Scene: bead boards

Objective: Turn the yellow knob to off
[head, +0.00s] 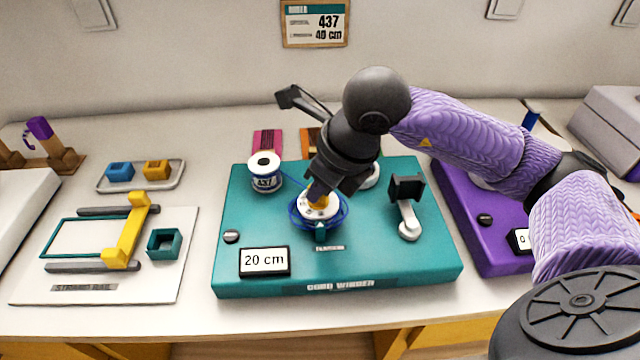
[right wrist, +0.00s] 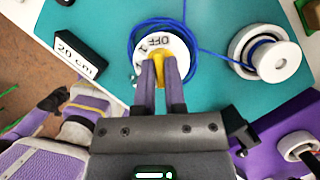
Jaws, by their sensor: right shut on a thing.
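The yellow knob (head: 319,204) sits on a white round dial on the teal cord winder (head: 260,205). In the right wrist view the knob (right wrist: 160,66) is between my fingertips, and the white dial (right wrist: 146,47) around it carries the printed word OFF and a 1. My right gripper (head: 318,193) comes down from above and is shut on the knob; its fingers (right wrist: 161,84) cover part of the dial. Which mark the knob points to cannot be told. My left gripper is not in view.
Blue cord (head: 293,214) loops around the dial and runs to a white spool (head: 264,160). A black-handled crank (head: 406,188) stands to the right. A 20 cm sign (head: 265,262) is in front. A purple board (head: 460,200) adjoins on the right; a stand with a yellow bar (head: 124,245) is left.

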